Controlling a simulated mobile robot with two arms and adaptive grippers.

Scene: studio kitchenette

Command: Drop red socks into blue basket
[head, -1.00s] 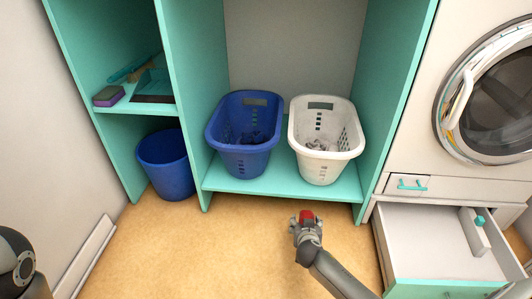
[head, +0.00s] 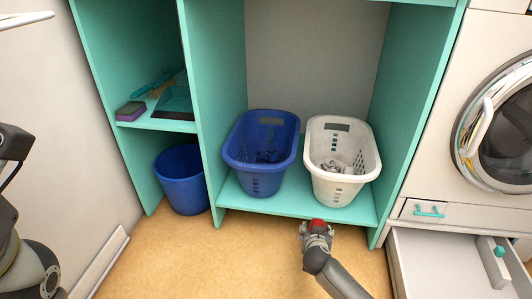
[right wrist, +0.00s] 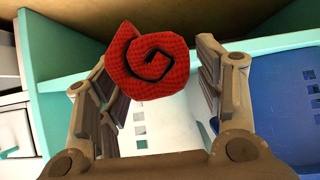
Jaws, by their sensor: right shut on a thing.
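The red socks (right wrist: 152,65) are a rolled red bundle between the fingers of my right gripper (right wrist: 155,85) in the right wrist view. In the head view the red socks (head: 317,223) show at the tip of my right gripper (head: 317,232), in front of the shelf's lower board. My right gripper is shut on them. The blue basket (head: 235,158) stands on the low shelf, up and left of the gripper, with dark cloth inside. It also shows at the right of the right wrist view (right wrist: 270,115). My left gripper cannot be made out; only parts of my left arm show.
A white basket (head: 368,168) with grey cloth stands right beside the blue one. A blue bin (head: 182,185) stands on the floor at left. Teal dividers (head: 215,90) frame the shelf. An open drawer (head: 440,265) juts out below the washer (head: 500,125).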

